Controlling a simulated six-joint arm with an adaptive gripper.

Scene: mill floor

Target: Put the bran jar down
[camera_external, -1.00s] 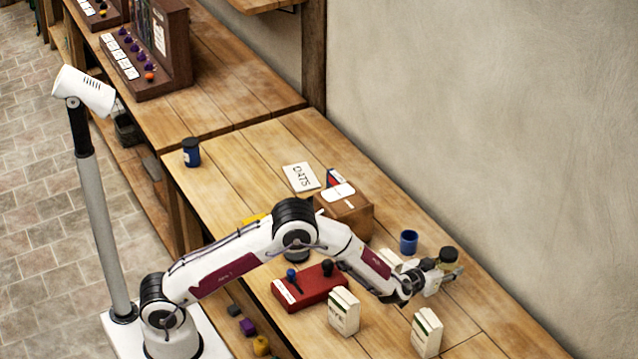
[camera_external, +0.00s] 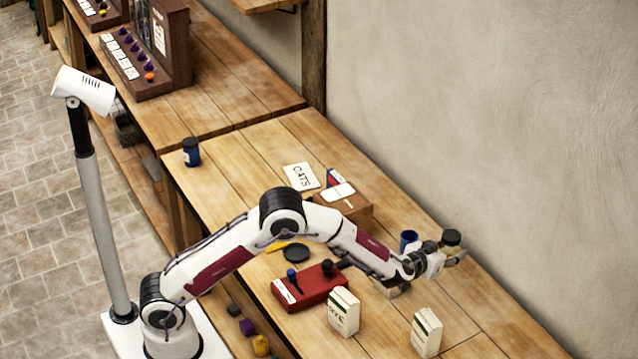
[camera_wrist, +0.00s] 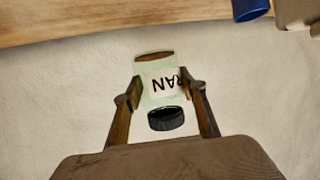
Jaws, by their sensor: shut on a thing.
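The bran jar is a small clear jar with a black lid and a white label. In the wrist view the jar (camera_wrist: 150,92) sits between the two fingers of my gripper (camera_wrist: 167,88), its label reading "RAN" upside down, the first letter not visible. In the external view my gripper (camera_external: 451,254) is shut on it at the right, near the wall. There the black lid (camera_external: 451,237) shows on top, and the gripper hides most of the body. The jar appears held up above the wooden bench (camera_external: 490,315), though its exact height is hard to tell.
A blue cup (camera_external: 407,237) stands just left of my gripper, partly hidden; it also shows in the wrist view (camera_wrist: 250,9). White cartons (camera_external: 343,312) (camera_external: 426,332) and a red lever box (camera_external: 309,287) stand nearer. A brown box (camera_external: 350,208) stands behind. The bench's right end looks clear.

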